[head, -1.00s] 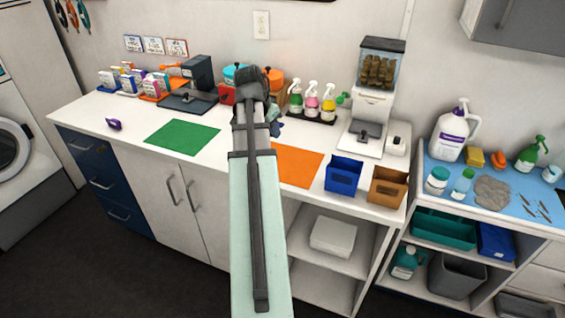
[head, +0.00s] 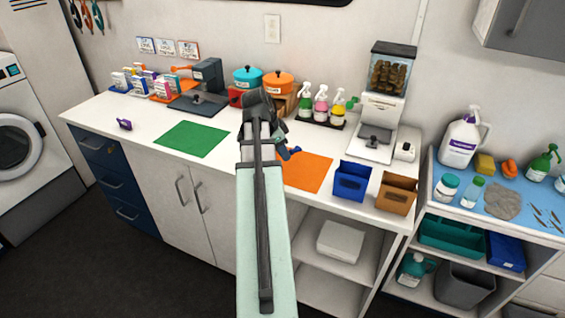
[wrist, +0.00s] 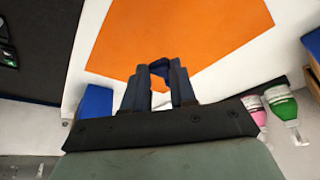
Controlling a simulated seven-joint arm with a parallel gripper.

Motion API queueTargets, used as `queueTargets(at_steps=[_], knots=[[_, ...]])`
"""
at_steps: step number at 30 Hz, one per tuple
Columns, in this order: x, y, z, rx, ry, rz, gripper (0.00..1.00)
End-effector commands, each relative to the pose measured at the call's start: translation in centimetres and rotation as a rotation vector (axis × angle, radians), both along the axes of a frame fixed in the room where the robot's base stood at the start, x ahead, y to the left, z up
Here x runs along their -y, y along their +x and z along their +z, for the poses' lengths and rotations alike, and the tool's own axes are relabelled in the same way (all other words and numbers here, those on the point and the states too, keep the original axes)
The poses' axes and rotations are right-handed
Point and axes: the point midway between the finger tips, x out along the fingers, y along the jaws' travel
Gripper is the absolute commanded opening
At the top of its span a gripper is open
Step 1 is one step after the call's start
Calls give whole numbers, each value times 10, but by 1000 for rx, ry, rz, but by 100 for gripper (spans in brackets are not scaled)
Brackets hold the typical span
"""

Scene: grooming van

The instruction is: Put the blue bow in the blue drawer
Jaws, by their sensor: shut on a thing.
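My gripper (wrist: 160,82) is shut on the blue bow (wrist: 160,66), which shows between the fingertips in the wrist view. The orange mat lies behind it there. In the head view my arm reaches over the counter, with blue (head: 291,151) showing at the gripper near the orange mat's back left edge. Whether the bow touches the mat cannot be told. A stack of dark blue drawers (head: 115,188) is at the counter's left end, its fronts apparently shut. A small open blue bin (head: 352,184) stands right of the orange mat.
The orange mat (head: 308,172) and green mat (head: 193,139) are bare where visible. A brown bin (head: 396,196) stands beside the blue one. Spray bottles (head: 320,103), pots (head: 278,83), a dispenser (head: 380,120) and a press (head: 203,88) line the back. A purple object (head: 125,124) sits at left.

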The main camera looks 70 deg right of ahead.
Motion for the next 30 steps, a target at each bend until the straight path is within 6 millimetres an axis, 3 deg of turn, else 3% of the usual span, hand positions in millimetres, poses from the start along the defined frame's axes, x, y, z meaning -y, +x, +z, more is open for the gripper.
queueTargets(at_steps=[16, 29, 30], knots=[[0, 0, -45, 0, 0, 1, 0], [0, 0, -49, 0, 0, 1, 0], [0, 0, -49, 1, -1, 0, 30]])
